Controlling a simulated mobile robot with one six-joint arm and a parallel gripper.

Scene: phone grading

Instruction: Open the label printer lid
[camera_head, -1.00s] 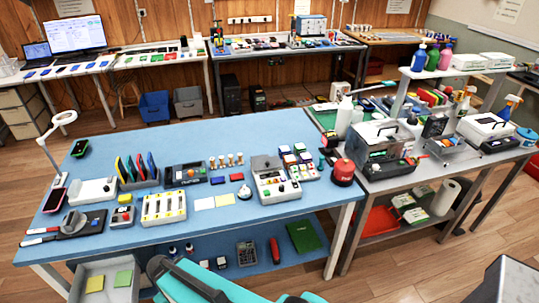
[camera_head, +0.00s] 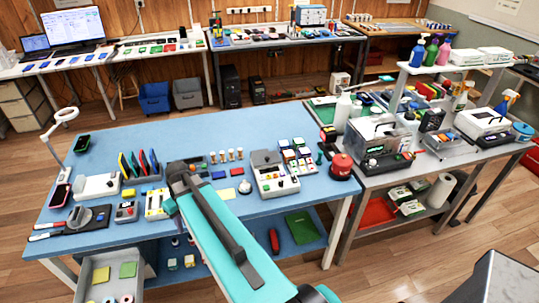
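I cannot tell for sure which device is the label printer. A light box with a grey raised top and coloured keys (camera_head: 273,177) stands right of centre on the blue table (camera_head: 240,205). A low white device (camera_head: 97,187) stands at the left of that table, and its top looks closed. My teal arm reaches up from the lower right. Its dark end, my gripper (camera_head: 178,172), is over the middle of the table, between these two devices. Its fingers cannot be made out. The arm hides most of a black device and part of a white tray (camera_head: 155,203).
Coloured phones stand in a rack (camera_head: 143,172) left of my gripper. A lamp (camera_head: 62,116) rises at the left edge. The table's back strip is clear.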

